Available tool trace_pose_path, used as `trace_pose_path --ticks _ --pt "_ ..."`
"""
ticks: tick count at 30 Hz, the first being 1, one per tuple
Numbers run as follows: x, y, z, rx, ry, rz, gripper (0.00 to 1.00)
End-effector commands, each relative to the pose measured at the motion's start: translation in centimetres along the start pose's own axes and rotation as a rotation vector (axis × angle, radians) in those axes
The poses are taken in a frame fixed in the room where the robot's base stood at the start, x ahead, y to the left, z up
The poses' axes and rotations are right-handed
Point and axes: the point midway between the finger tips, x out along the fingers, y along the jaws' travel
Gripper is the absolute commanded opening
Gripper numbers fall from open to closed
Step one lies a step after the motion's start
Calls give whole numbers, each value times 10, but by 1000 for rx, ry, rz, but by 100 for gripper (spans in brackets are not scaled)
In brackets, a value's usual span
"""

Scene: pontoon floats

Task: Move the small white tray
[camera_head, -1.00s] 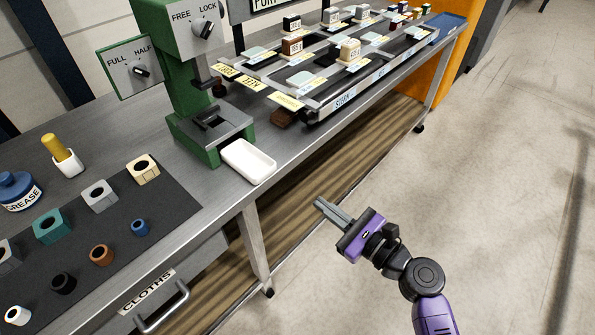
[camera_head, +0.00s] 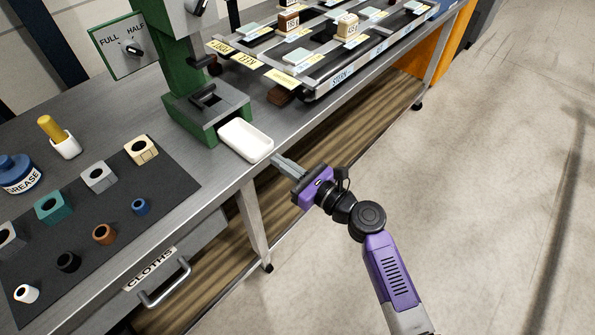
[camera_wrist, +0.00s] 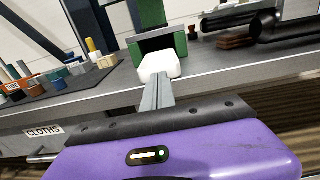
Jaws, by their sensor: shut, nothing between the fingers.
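The small white tray (camera_head: 246,141) is a shallow rectangular dish with rounded corners. It lies on the metal bench at its front edge, against the foot of the green press. It also shows in the wrist view (camera_wrist: 159,65), straight beyond my fingertips. My gripper (camera_head: 276,161) is purple with grey fingers; it is shut and empty. Its fingertips are just off the tray's right front corner, near the bench edge. In the wrist view the closed fingers (camera_wrist: 157,82) point at the tray and overlap its lower edge. Whether they touch it I cannot tell.
The green press (camera_head: 205,112) stands behind the tray. A dark mat (camera_head: 95,215) with several coloured blocks and rings lies to the left, near a blue grease pot (camera_head: 20,176). A rack with yellow labels (camera_head: 310,75) is to the right. The floor at right is clear.

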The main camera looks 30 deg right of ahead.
Motion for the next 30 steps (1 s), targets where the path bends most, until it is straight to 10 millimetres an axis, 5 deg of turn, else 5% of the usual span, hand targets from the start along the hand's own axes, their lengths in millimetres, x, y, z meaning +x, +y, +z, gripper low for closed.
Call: trace_pose_path --ticks 6,21,30 --pt "22 1 0 0 0 1 0" --pt "30 0 0 0 0 0 0" --pt "90 1 -1 -1 -1 3 0"
